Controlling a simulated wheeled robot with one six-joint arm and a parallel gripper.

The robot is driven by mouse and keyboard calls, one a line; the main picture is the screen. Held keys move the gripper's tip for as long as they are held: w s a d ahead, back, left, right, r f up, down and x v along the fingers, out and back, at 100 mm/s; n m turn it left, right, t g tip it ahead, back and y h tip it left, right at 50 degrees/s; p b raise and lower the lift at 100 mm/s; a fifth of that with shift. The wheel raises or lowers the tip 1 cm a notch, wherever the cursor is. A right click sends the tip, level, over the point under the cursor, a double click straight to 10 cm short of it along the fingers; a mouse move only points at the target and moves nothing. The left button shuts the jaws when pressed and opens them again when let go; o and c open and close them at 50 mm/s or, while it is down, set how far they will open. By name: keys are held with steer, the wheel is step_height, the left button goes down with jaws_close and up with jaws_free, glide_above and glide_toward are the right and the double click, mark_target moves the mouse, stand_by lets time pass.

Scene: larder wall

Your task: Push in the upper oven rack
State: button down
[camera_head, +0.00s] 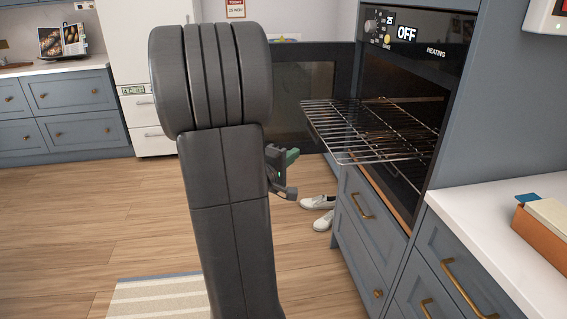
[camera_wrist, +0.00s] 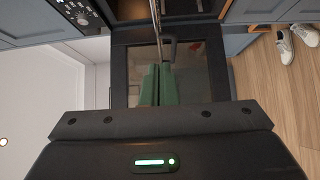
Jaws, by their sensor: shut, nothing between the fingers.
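The upper oven rack (camera_head: 345,132), a chrome wire grid, sticks well out of the oven (camera_head: 405,85) on the right in the head view. In the wrist view the rack (camera_wrist: 156,18) shows nearly edge-on as thin bright lines at the top. My gripper (camera_head: 292,155) is shut and empty, left of the rack's front edge and a little below it, apart from it in the head view. Its green fingers (camera_wrist: 158,84) point toward the rack in the wrist view. My arm hides part of the room, but not the rack.
The oven door (camera_head: 305,90) stands open behind the rack. Drawers (camera_head: 362,205) lie below the oven. A white counter (camera_head: 500,225) with a box (camera_head: 545,220) is at the right. White shoes (camera_head: 318,203) lie on the floor. The wooden floor at left is mostly clear, with a striped rug (camera_head: 160,298).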

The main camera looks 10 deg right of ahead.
mark_target(401, 139)
steer(key=w+d+b, duration=0.1)
steer(key=w+d, duration=0.2)
steer(key=d, duration=0.4)
steer(key=shift+w, duration=0.25)
steer(key=shift+d, duration=0.1)
steer(key=d, duration=1.7)
steer(key=w+d, duration=0.1)
steer(key=d, duration=0.8)
steer(key=shift+d+p, duration=0.25)
steer(key=shift+p, duration=0.05)
